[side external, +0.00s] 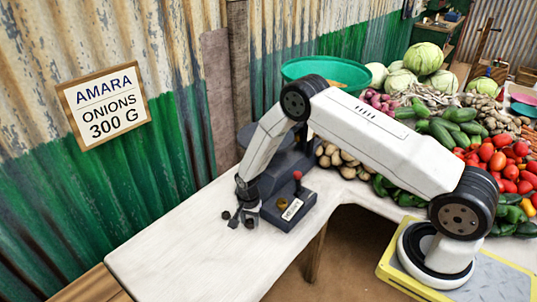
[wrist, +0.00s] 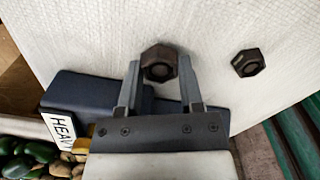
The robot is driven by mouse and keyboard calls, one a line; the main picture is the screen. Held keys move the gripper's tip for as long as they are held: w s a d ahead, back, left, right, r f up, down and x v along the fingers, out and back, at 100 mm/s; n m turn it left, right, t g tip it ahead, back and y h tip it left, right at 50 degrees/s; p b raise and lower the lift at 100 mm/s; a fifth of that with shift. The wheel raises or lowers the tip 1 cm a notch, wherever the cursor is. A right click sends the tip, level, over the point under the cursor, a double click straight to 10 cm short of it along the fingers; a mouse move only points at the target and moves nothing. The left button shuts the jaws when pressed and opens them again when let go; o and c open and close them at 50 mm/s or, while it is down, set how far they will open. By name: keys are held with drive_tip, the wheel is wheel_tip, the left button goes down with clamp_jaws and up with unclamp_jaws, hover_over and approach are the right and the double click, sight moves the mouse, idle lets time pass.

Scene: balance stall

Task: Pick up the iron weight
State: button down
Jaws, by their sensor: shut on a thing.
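A dark hexagonal iron weight (wrist: 159,63) with a round recess in its top sits between my fingertips in the wrist view. My gripper (wrist: 160,72) is shut on it, one finger on each side. In the side external view my gripper (side external: 243,216) points down at the white table, and the held weight (side external: 249,223) is small and partly hidden by the fingers. A second similar iron weight (wrist: 248,63) lies free to the right in the wrist view; it also shows in the side external view (side external: 226,215). I cannot tell whether the held weight touches the table.
A dark blue balance (side external: 290,212) with a "HEAVY" label (wrist: 60,130) and a red knob (side external: 297,175) stands close beside my gripper. A green basin (side external: 326,70) and heaped vegetables are behind. The table's (side external: 170,262) front left is clear. A wall sign (side external: 104,105) reads "AMARA ONIONS 300 G".

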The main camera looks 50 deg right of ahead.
drive_tip(key=shift+r, duration=0.55)
drive_tip(key=s+r, duration=1.1)
drive_tip(key=s, duration=0.3)
drive_tip(key=shift+a, duration=0.25)
drive_tip(key=w+d+r+m, duration=0.1)
drive_tip(key=w+d+r, duration=0.2)
drive_tip(key=r, duration=0.5)
drive_tip(key=w+d+r+m, duration=0.2)
drive_tip(key=w+d+r, duration=0.2)
drive_tip(key=r, duration=0.4)
drive_tip(key=w+d+r+m, duration=0.1)
drive_tip(key=w+d+r, duration=0.3)
drive_tip(key=r, duration=0.4)
drive_tip(key=shift+w+d+m, duration=0.25)
drive_tip(key=shift+w+m, duration=0.05)
